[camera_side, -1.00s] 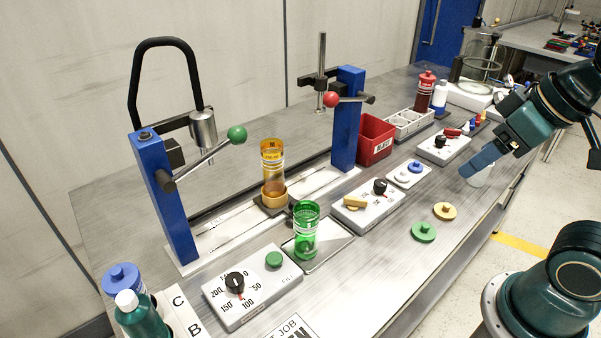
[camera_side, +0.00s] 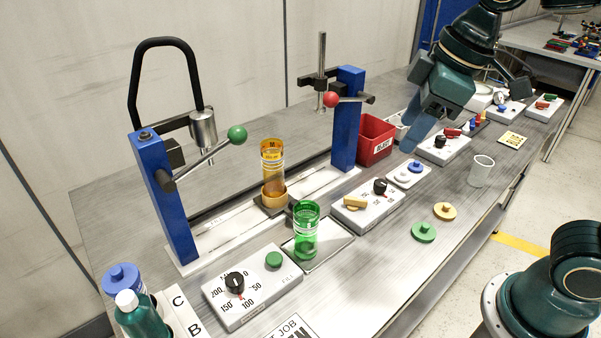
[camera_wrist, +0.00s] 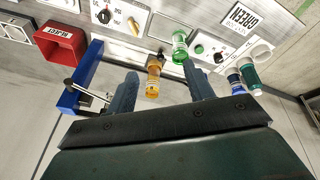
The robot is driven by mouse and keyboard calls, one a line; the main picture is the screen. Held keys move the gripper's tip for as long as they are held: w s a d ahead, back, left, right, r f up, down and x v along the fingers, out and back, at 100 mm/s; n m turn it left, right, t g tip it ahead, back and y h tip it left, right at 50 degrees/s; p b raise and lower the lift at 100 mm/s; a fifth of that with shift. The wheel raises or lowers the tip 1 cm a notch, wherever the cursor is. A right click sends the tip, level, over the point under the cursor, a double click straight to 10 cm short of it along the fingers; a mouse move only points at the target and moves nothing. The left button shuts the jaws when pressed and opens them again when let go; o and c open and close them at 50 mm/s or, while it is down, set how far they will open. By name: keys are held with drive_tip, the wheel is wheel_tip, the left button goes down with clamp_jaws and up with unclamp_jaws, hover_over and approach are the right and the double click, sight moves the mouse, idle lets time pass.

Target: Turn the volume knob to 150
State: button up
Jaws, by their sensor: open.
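The volume knob (camera_side: 235,283) is a black dial on a white box (camera_side: 262,300) at the front left of the bench, with numbers from 0 to 200 around it. A small red mark shows at its lower edge, near 100 and 150; I cannot tell the exact setting. A green button sits on the same box. In the wrist view the knob (camera_wrist: 199,48) shows small, beyond the right fingertip. My gripper (camera_side: 422,118) is open and empty, high over the bench's right half, well away from the knob. In the wrist view its two fingers (camera_wrist: 160,82) are spread apart.
A green beaker (camera_side: 306,232) stands on a tray beside the dial box. An amber cylinder (camera_side: 273,172) stands behind it, between two blue posts (camera_side: 166,200) with levers. Bottles (camera_side: 138,315) stand left of the box. A second knob box (camera_side: 368,208) is to the right.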

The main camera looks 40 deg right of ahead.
drive_tip(key=w+a+n+g, duration=0.1)
drive_tip(key=w+a+n, duration=0.2)
drive_tip(key=w+a, duration=0.2)
drive_tip(key=n+g, duration=0.3)
drive_tip(key=n, duration=0.8)
hover_over(234, 279)
wheel_tip(234, 279, down, 11)
drive_tip(key=shift+s+f+h, duration=0.1)
drive_tip(key=shift+s+h, duration=0.15)
drive_tip(key=shift+h, duration=0.05)
drive_tip(key=f, duration=1.3)
drive_tip(key=shift+w+f, duration=0.2)
drive_tip(key=shift+f, duration=0.2)
drive_tip(key=shift+c, duration=0.2)
drive_tip(key=c, duration=0.9)
